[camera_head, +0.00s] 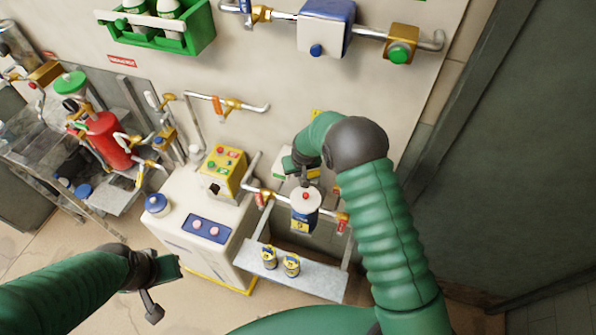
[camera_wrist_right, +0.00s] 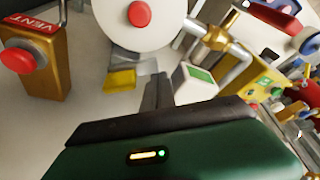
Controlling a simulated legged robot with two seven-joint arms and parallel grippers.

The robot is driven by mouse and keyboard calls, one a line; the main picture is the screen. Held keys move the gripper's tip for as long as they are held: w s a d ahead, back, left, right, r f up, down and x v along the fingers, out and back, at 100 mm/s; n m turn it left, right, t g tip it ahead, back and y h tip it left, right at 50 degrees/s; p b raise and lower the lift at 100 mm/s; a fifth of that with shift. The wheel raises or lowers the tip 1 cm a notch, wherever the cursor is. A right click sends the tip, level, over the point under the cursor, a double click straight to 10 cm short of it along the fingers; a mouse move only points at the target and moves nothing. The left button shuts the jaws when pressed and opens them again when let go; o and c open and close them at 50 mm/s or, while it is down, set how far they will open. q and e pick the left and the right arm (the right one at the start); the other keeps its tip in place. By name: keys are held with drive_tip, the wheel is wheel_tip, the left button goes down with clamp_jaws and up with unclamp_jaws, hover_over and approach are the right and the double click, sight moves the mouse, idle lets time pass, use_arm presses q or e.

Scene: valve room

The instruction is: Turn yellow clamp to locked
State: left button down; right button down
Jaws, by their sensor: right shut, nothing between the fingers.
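In the wrist view a small yellow piece (camera_wrist_right: 120,79) beside a silver part lies below a white round cap (camera_wrist_right: 138,18) with a red button; I cannot tell for sure whether it is the clamp or how it is set. In the head view the white-capped canister (camera_head: 305,201) has a yellow label and sits on a pipe. My right gripper (camera_head: 304,180) is just above the cap in that picture. Its fingers (camera_wrist_right: 157,92) are shut and empty, near the yellow piece, with no clear contact. My left gripper (camera_head: 152,300) hangs at lower left, its jaws unclear.
A gold block marked VENT (camera_wrist_right: 38,62) with a red button stands left in the wrist view. A white cabinet (camera_head: 185,245) with a yellow button box (camera_head: 223,172) stands left of the canister. A grey shelf (camera_head: 315,283) with two small cans is below. Dark wall at right.

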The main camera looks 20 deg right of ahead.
drive_tip(key=n+b, duration=0.1)
drive_tip(key=s+n+y, duration=0.1)
drive_tip(key=n, duration=0.1)
drive_tip(key=shift+s+f+b, duration=0.15)
drive_tip(key=shift+s+b, duration=0.05)
drive_tip(key=shift+b, duration=0.15)
drive_tip(key=shift+s+n, duration=0.3)
use_arm(q)
drive_tip(key=shift+s+f+b, duration=0.2)
drive_tip(key=shift+s+f, duration=0.15)
drive_tip(key=shift+f, duration=0.35)
drive_tip(key=shift+s+f+b, duration=0.2)
drive_tip(key=shift+s+f, duration=0.15)
drive_tip(key=shift+f, duration=0.3)
use_arm(e)
drive_tip(key=shift+s+a, duration=0.1)
drive_tip(key=shift+s, duration=0.3)
use_arm(q)
drive_tip(key=shift+d, duration=0.1)
